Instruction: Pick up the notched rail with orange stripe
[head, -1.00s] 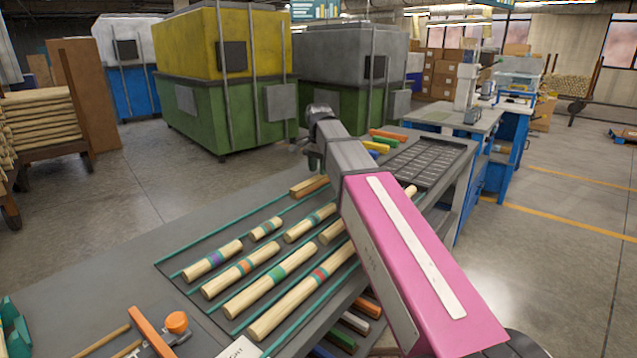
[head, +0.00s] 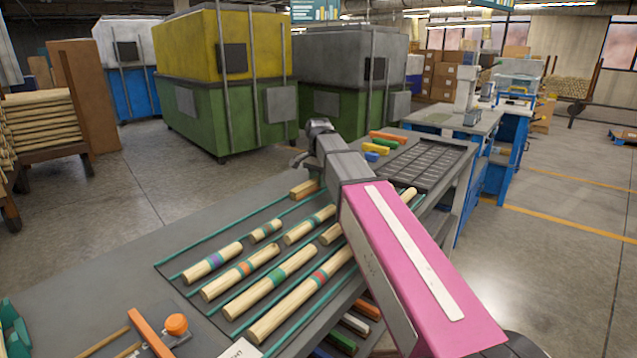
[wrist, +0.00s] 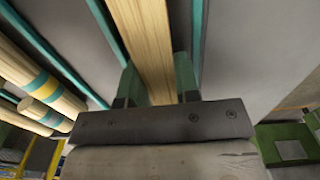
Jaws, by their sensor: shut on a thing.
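My gripper (wrist: 157,85) is shut on a pale wooden rail (wrist: 148,40), with a green finger on each side of it. The rail runs away from me between two teal strips. No stripe or notch shows on the part in view. In the head view my arm hides the gripper, and a squared wooden rail end (head: 303,190) shows beside the arm at the rack's far edge; I cannot tell if it is the held one. A round wooden piece with an orange stripe (head: 246,267) lies on the rack, apart from my arm.
Several striped wooden pieces lie between teal strips on the grey bench (head: 80,285), including a green-striped one (head: 280,275) and a red-striped one (head: 318,278). A dark gridded tray (head: 432,160) and coloured blocks (head: 382,146) are at the far end. An orange tool (head: 150,332) lies in front.

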